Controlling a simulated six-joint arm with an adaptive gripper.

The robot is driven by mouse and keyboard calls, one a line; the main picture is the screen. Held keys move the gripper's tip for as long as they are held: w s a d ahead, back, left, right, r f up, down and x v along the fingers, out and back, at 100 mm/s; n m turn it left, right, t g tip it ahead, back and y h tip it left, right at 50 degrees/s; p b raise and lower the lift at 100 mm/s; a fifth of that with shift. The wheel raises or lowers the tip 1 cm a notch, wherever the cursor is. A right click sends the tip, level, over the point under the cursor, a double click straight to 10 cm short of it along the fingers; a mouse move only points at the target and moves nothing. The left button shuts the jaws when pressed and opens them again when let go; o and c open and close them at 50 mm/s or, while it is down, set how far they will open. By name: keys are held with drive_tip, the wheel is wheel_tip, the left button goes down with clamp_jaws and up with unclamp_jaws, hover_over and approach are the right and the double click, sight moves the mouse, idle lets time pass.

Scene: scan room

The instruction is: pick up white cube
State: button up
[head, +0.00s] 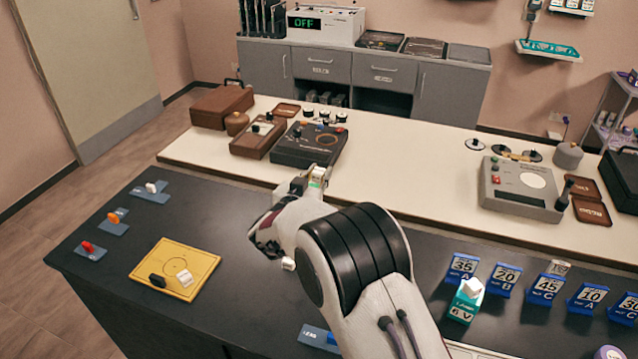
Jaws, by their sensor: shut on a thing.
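My gripper (283,255) hangs over the dark counter, pointing down, right of the yellow board. It is shut on a small white block, which I take for the white cube (288,264); only a bit of it shows below the fingers. My own arm hides most of the grip. Another white piece (151,187) sits on a small blue plate at the counter's far left.
The yellow board (205,262) carries a black piece and a white labelled block. Blue plates with orange (113,218) and red (88,247) pieces lie left. Several blue numbered blocks (503,280) stand right. Instruments (310,145) stand on the white bench behind.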

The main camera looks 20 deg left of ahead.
sight(320, 170)
drive_tip(key=shift+r, duration=2.9)
drive_tip(key=shift+d, duration=0.1)
drive_tip(key=a+n+y, duration=0.1)
drive_tip(key=y, duration=0.1)
drive_tip(key=a+n+y, duration=0.1)
drive_tip(key=n+y, duration=0.1)
drive_tip(key=a+n+g+y, duration=0.1)
drive_tip(key=y, duration=0.1)
drive_tip(key=shift+a+r, duration=0.1)
drive_tip(key=shift+r, duration=0.05)
drive_tip(key=shift+f, duration=3.15)
drive_tip(key=shift+f, duration=0.1)
